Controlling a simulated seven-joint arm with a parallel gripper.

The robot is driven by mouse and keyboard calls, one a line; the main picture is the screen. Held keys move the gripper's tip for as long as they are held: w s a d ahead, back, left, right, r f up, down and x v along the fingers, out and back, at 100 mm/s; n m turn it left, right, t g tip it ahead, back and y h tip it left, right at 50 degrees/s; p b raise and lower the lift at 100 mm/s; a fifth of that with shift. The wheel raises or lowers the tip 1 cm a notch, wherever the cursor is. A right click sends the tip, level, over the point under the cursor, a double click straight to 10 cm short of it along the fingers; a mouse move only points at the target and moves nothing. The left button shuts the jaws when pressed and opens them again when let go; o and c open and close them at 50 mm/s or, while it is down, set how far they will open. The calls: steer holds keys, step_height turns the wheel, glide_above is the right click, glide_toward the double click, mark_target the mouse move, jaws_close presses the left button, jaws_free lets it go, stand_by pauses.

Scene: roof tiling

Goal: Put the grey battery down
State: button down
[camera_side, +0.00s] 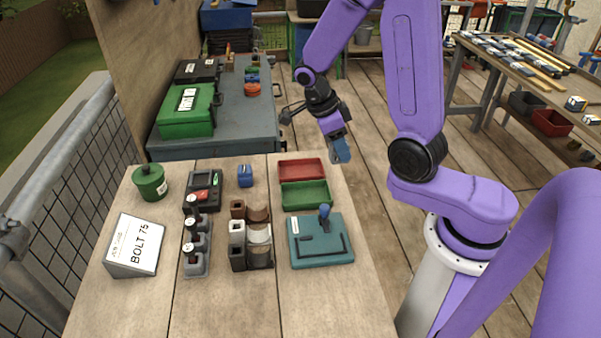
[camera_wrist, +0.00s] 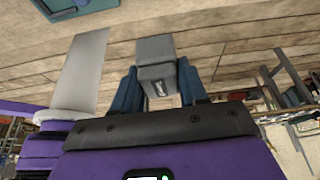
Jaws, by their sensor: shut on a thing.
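My gripper (camera_side: 341,150) is raised at the right of the workbench, pointing down, with deck boards behind it in the side view. In the wrist view my gripper (camera_wrist: 157,85) is shut on the grey battery (camera_wrist: 155,62), a grey block with a small dark label between the two blue fingers. In the side view the fingers mostly hide the battery. The battery is held clear, touching no surface that I can see.
The workbench (camera_side: 115,300) holds a red tray (camera_side: 301,168), a green tray (camera_side: 305,195), a teal board (camera_side: 320,252) with a blue handle, a blue block (camera_side: 245,175), a dark device (camera_side: 204,186), a green canister (camera_side: 150,182) and a "BOLT 75" sign (camera_side: 134,245). Its front is clear.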

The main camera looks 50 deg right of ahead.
steer(key=w+f, duration=0.3)
steer(key=w, duration=0.1)
steer(key=w+d+f, duration=0.1)
steer(key=w+f, duration=0.2)
steer(key=w, duration=0.1)
steer(key=w+d+f, duration=0.1)
steer(key=w+f, duration=0.2)
steer(key=w, duration=0.2)
steer(key=shift+d+f, duration=0.25)
steer(key=shift+w+f, duration=0.15)
steer(key=shift+f, duration=0.75)
steer(key=shift+w+f, duration=0.1)
steer(key=shift+f, duration=0.8)
steer(key=shift+f, duration=0.15)
steer(key=c, duration=0.9)
jaws_free()
